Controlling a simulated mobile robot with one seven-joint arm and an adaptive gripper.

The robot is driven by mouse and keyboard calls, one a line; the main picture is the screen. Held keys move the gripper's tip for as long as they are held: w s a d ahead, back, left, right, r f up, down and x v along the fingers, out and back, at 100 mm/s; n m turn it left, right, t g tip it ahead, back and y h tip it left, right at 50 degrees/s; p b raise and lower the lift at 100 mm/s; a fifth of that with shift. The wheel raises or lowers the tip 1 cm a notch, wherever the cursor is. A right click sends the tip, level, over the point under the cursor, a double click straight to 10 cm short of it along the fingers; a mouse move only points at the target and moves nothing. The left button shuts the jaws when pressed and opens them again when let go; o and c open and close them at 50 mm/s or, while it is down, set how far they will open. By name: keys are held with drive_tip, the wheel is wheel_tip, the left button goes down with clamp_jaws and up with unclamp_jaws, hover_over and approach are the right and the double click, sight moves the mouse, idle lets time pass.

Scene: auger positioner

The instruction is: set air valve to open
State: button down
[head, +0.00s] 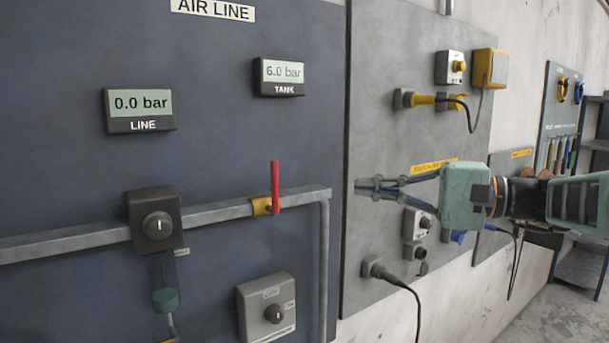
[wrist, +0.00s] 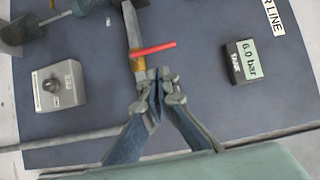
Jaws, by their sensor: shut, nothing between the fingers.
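The air valve has a red lever (head: 275,187) on a yellow body (head: 262,206), mounted on the grey pipe (head: 225,212). The lever stands upright, across the pipe. In the wrist view the red lever (wrist: 153,49) lies just beyond the fingertips. My gripper (head: 362,187) is to the right of the lever in the head view, pointing left, shut and empty. Its fingertips also show in the wrist view (wrist: 158,82). They look apart from the lever. The LINE display (head: 141,104) reads 0.0 bar. The TANK display (head: 283,73) reads 6.0 bar.
A black knob unit (head: 156,222) sits on the pipe left of the valve. A grey box with a dial (head: 267,310) is below it. The pipe bends down (head: 324,265) right of the valve. A grey panel (head: 385,140) with plugs and cables is behind my gripper.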

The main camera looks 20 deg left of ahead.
drive_tip(key=w+a+p, duration=0.1)
drive_tip(key=a+p, duration=0.2)
drive_tip(key=a, duration=1.1)
drive_tip(key=shift+w+r, duration=0.2)
drive_tip(key=shift+w, duration=0.1)
